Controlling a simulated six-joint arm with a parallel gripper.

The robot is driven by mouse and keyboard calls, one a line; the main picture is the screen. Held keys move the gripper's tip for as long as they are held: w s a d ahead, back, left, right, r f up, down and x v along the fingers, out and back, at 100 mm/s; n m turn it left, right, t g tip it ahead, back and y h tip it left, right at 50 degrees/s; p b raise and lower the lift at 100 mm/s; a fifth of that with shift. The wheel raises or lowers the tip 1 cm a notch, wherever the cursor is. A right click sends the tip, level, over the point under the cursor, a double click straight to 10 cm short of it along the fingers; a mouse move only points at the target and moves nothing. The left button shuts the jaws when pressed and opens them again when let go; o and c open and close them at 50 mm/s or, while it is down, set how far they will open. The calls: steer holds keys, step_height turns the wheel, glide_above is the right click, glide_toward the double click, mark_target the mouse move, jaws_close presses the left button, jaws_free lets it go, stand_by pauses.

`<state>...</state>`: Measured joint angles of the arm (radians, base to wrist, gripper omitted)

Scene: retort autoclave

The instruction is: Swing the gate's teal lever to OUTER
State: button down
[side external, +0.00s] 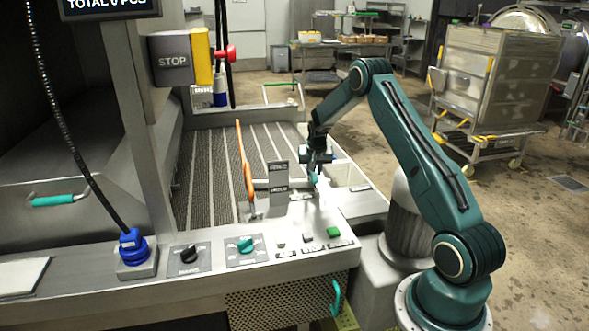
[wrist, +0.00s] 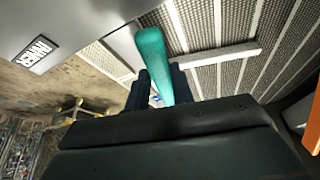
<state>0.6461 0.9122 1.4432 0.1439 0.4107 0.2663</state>
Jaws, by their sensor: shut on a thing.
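My gripper (side external: 317,178) points down over the right side of the conveyor deck. It is shut on the teal lever (side external: 314,184), which is mostly hidden by it in the side view. In the wrist view the teal lever (wrist: 151,50) runs between the two dark fingers of my gripper (wrist: 158,90). A label (wrist: 39,54) that appears to read INNER, upside down, lies left of the lever. A pale bar (wrist: 222,54) crosses the ribbed conveyor just beyond the fingers. I cannot make out an OUTER label.
An orange handle (side external: 243,155) stands upright left of my gripper, with a grey sign plate (side external: 279,170) between them. A front panel has dark and teal knobs (side external: 246,244) and a green button (side external: 334,232). A STOP box (side external: 173,62) hangs at the upper left.

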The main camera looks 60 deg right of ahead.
steer(key=shift+w+a+m, duration=0.3)
steer(key=shift+w+m, duration=0.1)
steer(key=shift+w, duration=0.05)
steer(key=c, duration=1.2)
jaws_free()
steer(key=shift+r, duration=0.15)
steer(key=v, duration=1.3)
steer(key=shift+a+r, duration=0.2)
steer(key=shift+r, duration=0.05)
steer(key=shift+w, duration=0.1)
steer(key=shift+c, duration=0.3)
